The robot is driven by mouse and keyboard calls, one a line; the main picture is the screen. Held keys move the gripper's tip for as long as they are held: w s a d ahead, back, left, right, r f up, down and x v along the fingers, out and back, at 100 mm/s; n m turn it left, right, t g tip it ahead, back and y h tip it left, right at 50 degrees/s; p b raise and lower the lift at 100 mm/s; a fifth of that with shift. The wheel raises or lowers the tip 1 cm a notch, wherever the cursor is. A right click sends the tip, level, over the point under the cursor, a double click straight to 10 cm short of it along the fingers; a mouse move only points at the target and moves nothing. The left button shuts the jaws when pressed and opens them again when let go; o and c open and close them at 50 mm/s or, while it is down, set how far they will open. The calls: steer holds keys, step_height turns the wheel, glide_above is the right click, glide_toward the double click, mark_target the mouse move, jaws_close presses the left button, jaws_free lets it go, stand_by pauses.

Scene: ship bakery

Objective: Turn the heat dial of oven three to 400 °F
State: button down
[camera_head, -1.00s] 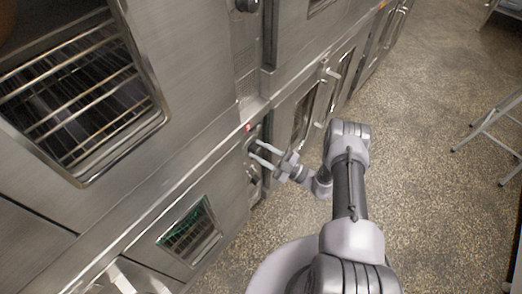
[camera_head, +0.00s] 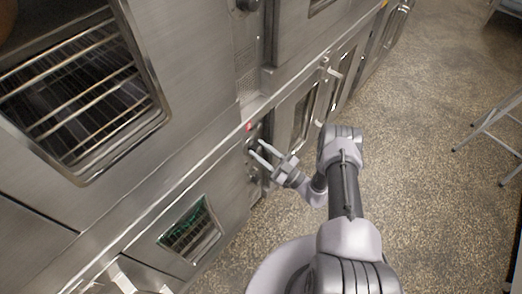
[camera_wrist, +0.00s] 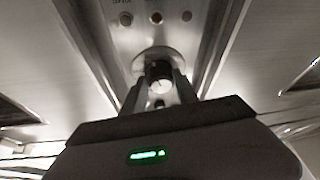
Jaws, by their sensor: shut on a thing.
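The heat dial (camera_wrist: 159,74) is a dark round knob with a pale face on a round plate (camera_wrist: 170,54) on the steel oven panel. In the wrist view my gripper (camera_wrist: 160,82) has one finger on each side of the knob and is shut on it. In the head view my gripper (camera_head: 258,150) reaches the narrow control panel between two oven doors, just below a red light (camera_head: 248,126). The fingers partly hide the dial there. The dial's scale numbers are too small and blurred to read.
A lower oven door with a window (camera_head: 189,232) is left of the panel. A large oven window with racks (camera_head: 85,95) is above it. Door handles (camera_head: 332,72) stick out further right. A metal stand (camera_head: 490,128) is on the otherwise open floor at the right.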

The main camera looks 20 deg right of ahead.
steer(key=shift+w+a+r, duration=0.1)
steer(key=shift+w+r, duration=0.05)
steer(key=shift+r, duration=0.05)
steer(key=c, duration=1.1)
jaws_free()
steer(key=shift+a, duration=0.1)
steer(key=shift+o, duration=0.5)
steer(key=shift+a, duration=0.1)
steer(key=p+v, duration=0.1)
steer(key=v, duration=1.6)
steer(key=shift+f, duration=0.25)
